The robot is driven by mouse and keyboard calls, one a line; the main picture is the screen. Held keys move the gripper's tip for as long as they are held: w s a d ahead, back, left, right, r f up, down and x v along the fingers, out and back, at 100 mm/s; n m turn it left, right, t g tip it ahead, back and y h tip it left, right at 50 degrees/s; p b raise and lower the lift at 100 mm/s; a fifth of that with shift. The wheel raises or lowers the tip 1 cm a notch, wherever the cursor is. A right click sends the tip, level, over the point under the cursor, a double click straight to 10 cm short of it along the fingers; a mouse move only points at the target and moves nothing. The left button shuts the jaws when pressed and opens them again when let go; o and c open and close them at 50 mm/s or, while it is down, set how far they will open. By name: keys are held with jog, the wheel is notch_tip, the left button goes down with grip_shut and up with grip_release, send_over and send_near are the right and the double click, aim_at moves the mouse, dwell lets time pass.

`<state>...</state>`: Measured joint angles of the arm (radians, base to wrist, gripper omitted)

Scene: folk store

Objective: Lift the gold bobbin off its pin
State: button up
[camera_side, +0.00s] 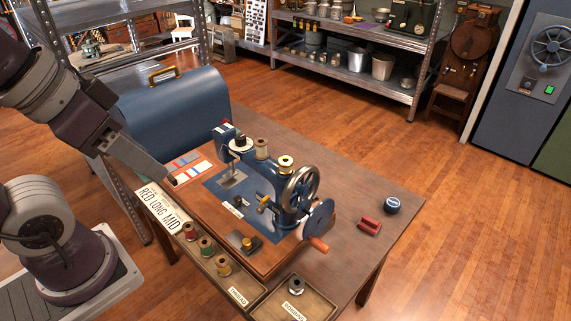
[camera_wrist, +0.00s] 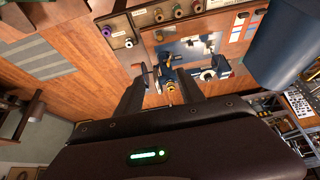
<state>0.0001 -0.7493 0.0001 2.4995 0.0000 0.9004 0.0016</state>
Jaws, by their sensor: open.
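A blue sewing machine (camera_side: 262,187) stands on a wooden base on the table. In the wrist view my gripper's two fingers (camera_wrist: 161,88) are spread, with nothing held. A small gold-coloured part (camera_wrist: 170,87) of the machine shows beyond and between them; I cannot tell if it is the bobbin.
A thread tray (camera_side: 240,297) with red, green and gold spools lies along the front edge, beside a bobbin tray (camera_side: 319,306). A large blue case (camera_side: 175,118) stands behind.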

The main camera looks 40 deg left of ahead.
jog(key=w+r+m+g, duration=0.25)
jog(key=w+m, duration=0.35)
jog(key=w, duration=0.4)
jog(key=m+g, duration=0.3)
jog(key=m, duration=1)
send_over(286, 157)
jog(key=s, duration=0.1)
notch_tip(286, 157, down, 10)
jog(key=f, duration=0.1)
jog(key=shift+d+f, duration=0.2)
jog(key=shift+f, duration=2.2)
jog(key=shift+d+f, duration=0.15)
jog(key=shift+f, duration=2.2)
jog(key=c, duration=0.8)
jog(key=shift+c, duration=0.3)
jog(key=shift+r, duration=2.75)
